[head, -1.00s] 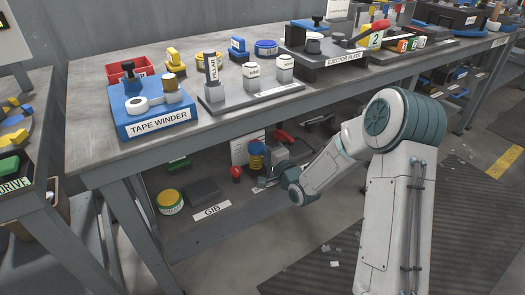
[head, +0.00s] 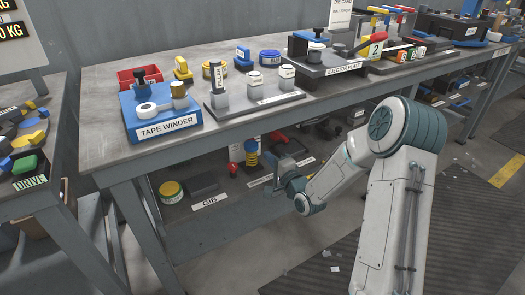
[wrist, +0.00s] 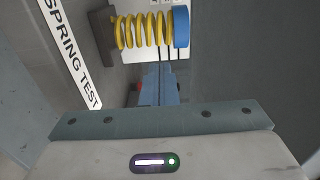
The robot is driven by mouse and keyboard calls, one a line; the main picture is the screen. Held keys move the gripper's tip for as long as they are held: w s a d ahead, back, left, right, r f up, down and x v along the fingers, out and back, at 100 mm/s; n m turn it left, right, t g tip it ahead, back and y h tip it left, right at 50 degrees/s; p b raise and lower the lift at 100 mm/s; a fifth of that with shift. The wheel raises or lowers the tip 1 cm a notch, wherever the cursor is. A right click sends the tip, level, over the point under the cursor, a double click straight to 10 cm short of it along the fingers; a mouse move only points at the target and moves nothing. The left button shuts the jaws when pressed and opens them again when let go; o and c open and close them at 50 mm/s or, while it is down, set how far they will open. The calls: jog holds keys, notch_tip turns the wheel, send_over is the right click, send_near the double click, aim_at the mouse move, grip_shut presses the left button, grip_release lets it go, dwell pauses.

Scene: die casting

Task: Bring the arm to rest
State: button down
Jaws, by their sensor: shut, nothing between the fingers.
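My arm reaches down from the right of the head view toward the shelf under the workbench. My gripper (head: 270,190) is at the front of that shelf, small and partly hidden by my wrist. In the wrist view my gripper's fingers (wrist: 160,90) are together with nothing held. A yellow spring with a blue end (wrist: 145,32) lies beyond the fingertips in the wrist view. I cannot tell a clear gap or contact between them. The spring also shows in the head view (head: 251,152).
The workbench top (head: 110,160) is above my gripper, with a blue tape winder (head: 165,125) and an ejector plate fixture (head: 335,68) on it. The shelf also holds a yellow-lidded tin (head: 171,191) and a red knob (head: 233,169).

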jog(key=p+v, duration=0.2)
jog(key=v, duration=0.5)
jog(key=s+d+r+n+g+h+p, duration=0.3)
jog(key=r+n+h+p, duration=0.1)
jog(key=r+p, duration=0.6)
jog(key=s+d+r+n+g+h+p, duration=0.2)
jog(key=s+r+n+g+h+p, duration=0.2)
jog(key=r+p, duration=0.55)
jog(key=s+r+n+g+p, duration=0.4)
jog(key=s+r+p, duration=0.8)
jog(key=s+r, duration=0.9)
notch_tip(320, 180, up, 3)
jog(key=shift+s+a+r+g, duration=0.1)
jog(key=shift+s+a+g, duration=0.15)
jog(key=shift+g, duration=0.85)
